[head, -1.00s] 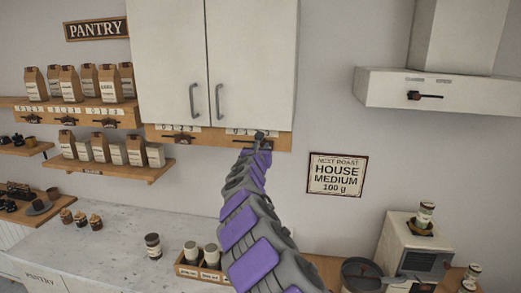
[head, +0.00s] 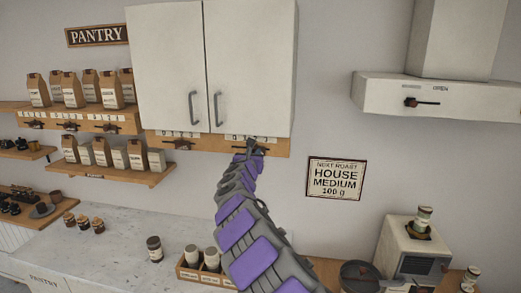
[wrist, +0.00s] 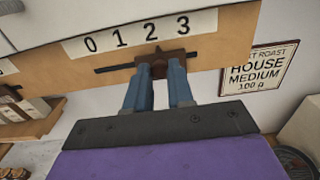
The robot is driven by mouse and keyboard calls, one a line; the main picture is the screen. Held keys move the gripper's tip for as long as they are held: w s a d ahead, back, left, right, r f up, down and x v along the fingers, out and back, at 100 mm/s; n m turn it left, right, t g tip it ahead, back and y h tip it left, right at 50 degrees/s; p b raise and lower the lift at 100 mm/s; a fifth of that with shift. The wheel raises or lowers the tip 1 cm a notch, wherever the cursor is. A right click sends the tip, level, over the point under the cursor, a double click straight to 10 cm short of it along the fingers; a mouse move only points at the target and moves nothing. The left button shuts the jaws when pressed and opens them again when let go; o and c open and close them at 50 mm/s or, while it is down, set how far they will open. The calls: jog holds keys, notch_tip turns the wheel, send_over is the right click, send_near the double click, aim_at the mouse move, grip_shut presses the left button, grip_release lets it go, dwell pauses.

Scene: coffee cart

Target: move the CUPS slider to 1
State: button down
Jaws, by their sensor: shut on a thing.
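A slider's brown knob (wrist: 168,58) sits on a dark slot in the wooden strip (wrist: 225,48), under a white scale (wrist: 137,34) reading 0, 1, 2, 3. The knob is about below the 2, perhaps slightly right of it. My gripper (wrist: 160,74) is shut on the knob, its two blue fingers reaching up from below. In the head view, my gripper (head: 252,150) is at the right part of the strip under the white cabinet (head: 235,70). No CUPS label is legible.
Another slider (head: 178,144) is left on the same strip. Shelves of brown bags (head: 88,88) hang at the left. A roast sign (head: 335,178) is on the wall to the right. Jars (head: 211,258) stand on the counter (head: 110,255) below.

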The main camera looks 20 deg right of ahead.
jog(key=shift+w+a+p, duration=0.7)
jog(key=shift+a, duration=0.25)
jog(key=shift+w+a+p, duration=0.65)
jog(key=shift+a, duration=0.3)
jog(key=c, duration=1.4)
grip_release()
jog(key=shift+o, duration=1.3)
jog(key=shift+w+d+f, duration=0.25)
jog(key=shift+o, duration=0.8)
jog(key=shift+d, duration=0.1)
jog(key=b+v, duration=0.3)
jog(key=v, duration=1.4)
jog(key=shift+s+b, duration=0.3)
jog(key=shift+b, duration=0.1)
